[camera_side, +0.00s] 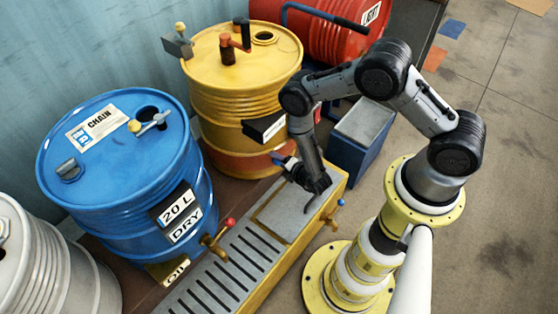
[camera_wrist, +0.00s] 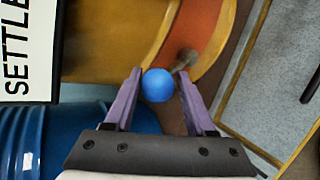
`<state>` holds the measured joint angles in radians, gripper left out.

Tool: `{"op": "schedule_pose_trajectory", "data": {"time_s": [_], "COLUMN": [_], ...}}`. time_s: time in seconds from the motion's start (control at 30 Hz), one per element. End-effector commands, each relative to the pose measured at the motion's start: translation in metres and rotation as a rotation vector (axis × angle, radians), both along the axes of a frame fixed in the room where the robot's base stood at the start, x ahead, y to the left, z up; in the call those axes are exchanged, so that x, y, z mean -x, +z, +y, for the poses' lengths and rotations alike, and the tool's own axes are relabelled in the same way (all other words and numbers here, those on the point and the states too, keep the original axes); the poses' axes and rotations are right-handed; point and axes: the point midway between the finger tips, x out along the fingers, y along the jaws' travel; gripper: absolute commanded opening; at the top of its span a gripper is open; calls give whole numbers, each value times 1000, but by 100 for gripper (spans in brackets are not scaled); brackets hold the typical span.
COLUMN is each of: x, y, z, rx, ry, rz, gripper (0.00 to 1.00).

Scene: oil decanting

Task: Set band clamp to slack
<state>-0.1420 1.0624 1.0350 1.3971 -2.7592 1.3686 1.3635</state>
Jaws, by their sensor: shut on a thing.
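A blue ball knob (camera_wrist: 158,86) sits between my gripper's two purple fingers (camera_wrist: 155,90) in the wrist view. A short metal stem (camera_wrist: 184,61) shows behind it, against the orange band (camera_wrist: 205,35) low on the yellow drum (camera_side: 238,97). The knob appears to be the handle of the band clamp; the clamp's body and setting cannot be read. In the side view my gripper (camera_side: 284,163) is low beside the yellow drum's front right, shut on the knob. The band (camera_side: 235,155) also shows there, and the arm partly hides the knob.
A SETTLE sign (camera_wrist: 27,50) is left of the fingers. The blue drum (camera_side: 112,165) stands left of the yellow one. A grated trough (camera_side: 240,260) runs in front, with a red-knobbed tap (camera_side: 215,241) and a blue-knobbed tap (camera_side: 335,212). A blue bin (camera_side: 352,155) stands right.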

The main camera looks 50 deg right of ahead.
Motion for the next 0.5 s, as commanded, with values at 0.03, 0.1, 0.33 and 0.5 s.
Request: {"op": "schedule_pose_trajectory", "data": {"time_s": [0.03,0.1,0.33,0.5], "x": [-10,-10,-9,-6], "y": [7,7,6,5], "z": [1,1,1,1], "rx": [0,1,1,2], "ry": [1,1,1,1], "rz": [-31,-31,-26,-20], "gripper": [0,0,78,78]}}
